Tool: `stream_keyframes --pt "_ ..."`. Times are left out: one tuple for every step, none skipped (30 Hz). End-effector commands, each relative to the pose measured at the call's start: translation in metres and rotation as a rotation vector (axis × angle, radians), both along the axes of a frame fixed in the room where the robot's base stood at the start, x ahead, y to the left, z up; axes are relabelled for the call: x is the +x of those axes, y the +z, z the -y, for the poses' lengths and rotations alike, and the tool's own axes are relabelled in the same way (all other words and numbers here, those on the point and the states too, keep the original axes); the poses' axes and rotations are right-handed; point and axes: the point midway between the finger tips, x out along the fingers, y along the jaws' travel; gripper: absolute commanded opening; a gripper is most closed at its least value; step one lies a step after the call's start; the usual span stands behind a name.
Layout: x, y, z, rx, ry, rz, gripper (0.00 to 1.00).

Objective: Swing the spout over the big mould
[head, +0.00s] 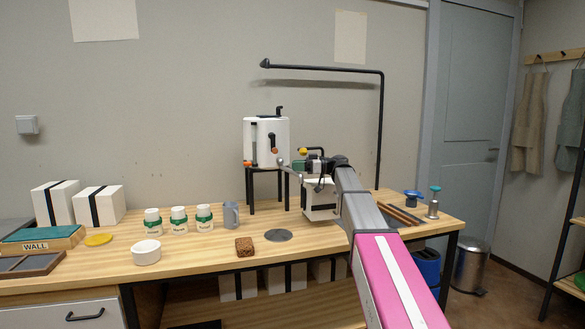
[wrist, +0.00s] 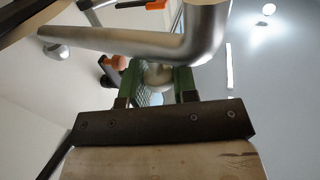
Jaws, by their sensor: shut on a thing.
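The white tank (head: 266,140) stands on a black stand at the back of the table. My gripper (head: 298,165) is at its front right side. In the wrist view, my gripper's green fingers (wrist: 158,78) are shut on a pale round knob (wrist: 157,73). The grey metal spout (wrist: 130,42) runs across just beyond them and bends at the right. In the head view, the spout is mostly hidden by my gripper. Two white blocks with black bands, perhaps moulds, stand at the far left (head: 55,203) (head: 98,205). I cannot tell which mould is the big one.
Several white jars with green labels (head: 179,220), a grey mug (head: 231,215), a white bowl (head: 146,253), a brown block (head: 244,247) and a grey disc (head: 278,235) are on the table (head: 200,260). A black pipe (head: 380,130) rises behind my arm.

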Motion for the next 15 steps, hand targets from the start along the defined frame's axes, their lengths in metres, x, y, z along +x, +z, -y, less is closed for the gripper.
stream_keyframes --pt "0.0021 0.0005 0.0016 0.001 0.011 0.0 0.0" --pt "0.0021 0.0005 0.0022 0.001 0.017 0.0 0.0" --pt "0.0021 0.0004 0.0029 0.001 0.023 0.001 0.0" --pt "0.0022 0.0004 0.0032 0.001 0.026 0.0 0.0" --pt "0.0022 0.0004 0.0035 0.001 0.029 0.0 0.0" --pt "0.0022 0.0004 0.0038 0.002 0.031 0.0 0.0" --pt "0.0021 0.0004 0.0039 0.002 0.032 0.0 0.0" --pt "0.002 0.0003 0.004 0.002 0.032 0.0 0.0" --pt "0.0019 0.0003 0.004 0.002 0.033 0.0 0.0" --pt "0.0018 0.0003 0.004 0.002 0.033 0.0 0.0" --pt "0.0017 0.0003 0.004 0.002 0.033 0.0 0.0" --pt "0.0017 0.0003 0.0039 0.002 0.032 0.0 0.0" --pt "0.0017 0.0003 0.0039 0.002 0.032 0.0 0.0" --pt "0.0017 0.0003 0.0039 0.002 0.032 0.0 0.0" --pt "0.0017 0.0003 0.0039 0.002 0.032 0.0 0.0"
